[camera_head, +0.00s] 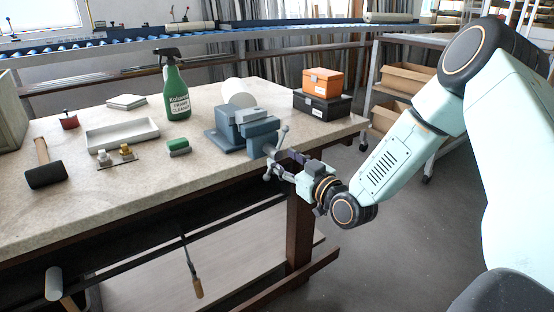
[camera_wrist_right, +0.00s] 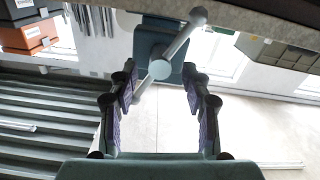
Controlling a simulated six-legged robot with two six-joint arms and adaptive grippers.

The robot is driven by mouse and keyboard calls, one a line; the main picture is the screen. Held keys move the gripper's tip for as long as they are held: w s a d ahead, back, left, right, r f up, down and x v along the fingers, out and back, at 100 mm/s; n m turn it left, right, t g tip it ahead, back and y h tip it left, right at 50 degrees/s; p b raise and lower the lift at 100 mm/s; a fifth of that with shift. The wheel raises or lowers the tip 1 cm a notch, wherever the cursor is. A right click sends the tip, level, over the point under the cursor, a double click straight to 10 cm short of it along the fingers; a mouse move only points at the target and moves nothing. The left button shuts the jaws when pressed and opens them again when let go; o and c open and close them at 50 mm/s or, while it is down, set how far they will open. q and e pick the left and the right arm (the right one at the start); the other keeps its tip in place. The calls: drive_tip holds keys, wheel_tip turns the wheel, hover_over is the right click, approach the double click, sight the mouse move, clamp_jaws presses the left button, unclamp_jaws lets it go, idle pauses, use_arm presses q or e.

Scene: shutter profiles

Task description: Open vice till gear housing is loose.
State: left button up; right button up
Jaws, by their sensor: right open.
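A blue-grey vice (camera_head: 232,137) stands on the right front part of the workbench. Its handle (camera_head: 278,148), a slanted bar with knobbed ends on a central hub, faces my right arm. A white round body (camera_head: 238,92) shows behind the vice jaws. It may be the gear housing, and the jaws hide how it is held. My right gripper (camera_head: 284,166) is open at the handle. In the right wrist view the handle (camera_wrist_right: 168,60) lies between and just beyond the open fingers (camera_wrist_right: 160,82). I cannot tell whether they touch it. My left gripper is out of view.
On the workbench (camera_head: 120,195), an orange box (camera_head: 322,82) on a black box (camera_head: 322,104) stands right of the vice. Floor right of the bench is clear.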

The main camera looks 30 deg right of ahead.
sight(273, 151)
drive_tip(key=shift+w+a+b, duration=0.15)
drive_tip(key=shift+w+b, duration=0.25)
drive_tip(key=shift+w, duration=1.4)
clamp_jaws()
